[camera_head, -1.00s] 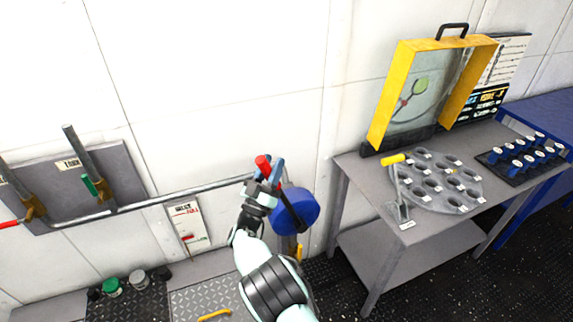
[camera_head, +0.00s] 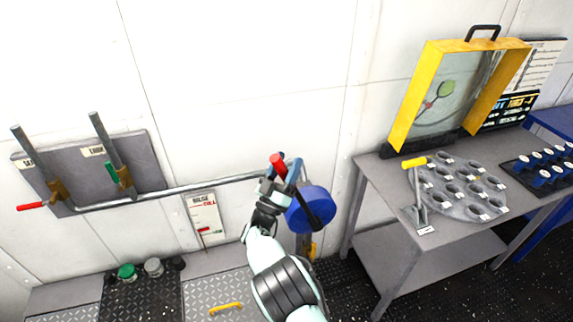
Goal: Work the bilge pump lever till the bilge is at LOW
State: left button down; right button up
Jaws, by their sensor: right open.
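The bilge pump has a round blue body (camera_head: 312,208) by the wall. A lever with a red grip (camera_head: 278,164) stands up beside it. My right gripper (camera_head: 273,187) is open, at the lever just below the red grip. I cannot tell whether the lever lies between its fingers. The bilge gauge (camera_head: 203,215) is a white plate on the wall to the left, with red lettering that seems to read FULL near its top. A red marker (camera_head: 204,230) shows on its lower part. My left gripper is not in view.
A pipe (camera_head: 170,193) runs along the wall to a grey panel with two valve levers (camera_head: 108,145). A grey table (camera_head: 385,180) at right holds a yellow-framed case (camera_head: 408,95), a round holed plate (camera_head: 460,190) and a yellow-handled lever (camera_head: 415,163). Green and grey caps (camera_head: 127,271) sit low left.

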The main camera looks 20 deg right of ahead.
jog(key=b+v, duration=0.2)
jog(key=v, duration=1.1)
jog(key=shift+a+f, duration=0.15)
jog(key=shift+f, duration=0.05)
